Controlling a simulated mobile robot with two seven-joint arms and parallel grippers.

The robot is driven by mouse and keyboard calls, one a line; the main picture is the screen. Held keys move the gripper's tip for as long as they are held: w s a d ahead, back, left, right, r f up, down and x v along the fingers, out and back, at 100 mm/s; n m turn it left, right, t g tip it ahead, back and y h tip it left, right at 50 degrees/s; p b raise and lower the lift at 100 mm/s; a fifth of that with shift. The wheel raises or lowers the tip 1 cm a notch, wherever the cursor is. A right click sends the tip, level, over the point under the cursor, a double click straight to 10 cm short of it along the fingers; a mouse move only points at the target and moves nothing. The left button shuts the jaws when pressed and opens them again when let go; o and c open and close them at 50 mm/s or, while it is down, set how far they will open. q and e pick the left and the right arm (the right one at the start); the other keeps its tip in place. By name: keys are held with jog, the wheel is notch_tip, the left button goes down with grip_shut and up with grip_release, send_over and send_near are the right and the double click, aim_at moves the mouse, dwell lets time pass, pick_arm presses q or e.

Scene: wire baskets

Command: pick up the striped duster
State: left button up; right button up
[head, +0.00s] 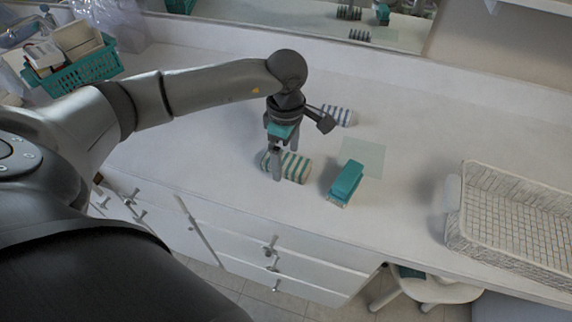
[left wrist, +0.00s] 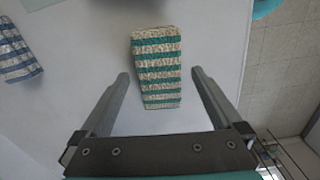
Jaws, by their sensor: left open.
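A green-and-cream striped duster (head: 297,167) lies on the white counter in the head view. It shows whole in the left wrist view (left wrist: 157,68), upright in the picture. My left gripper (head: 284,163) points down over it and is open. In the left wrist view the open fingers (left wrist: 160,74) stand on either side of its lower part, with a gap on each side. A second striped piece, blue-grey and white (head: 338,115), lies behind the gripper; it shows at the left edge of the left wrist view (left wrist: 14,52). My right gripper is not seen.
A teal-topped block (head: 346,181) stands right of the green-striped duster, near a pale translucent square (head: 374,160). A white wire basket (head: 458,232) is at the right. A teal basket (head: 92,70) with boxes is at the far left. The counter's front edge is close.

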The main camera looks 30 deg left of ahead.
pick_arm(q)
jog(key=c, duration=1.4)
jog(key=shift+r, duration=0.1)
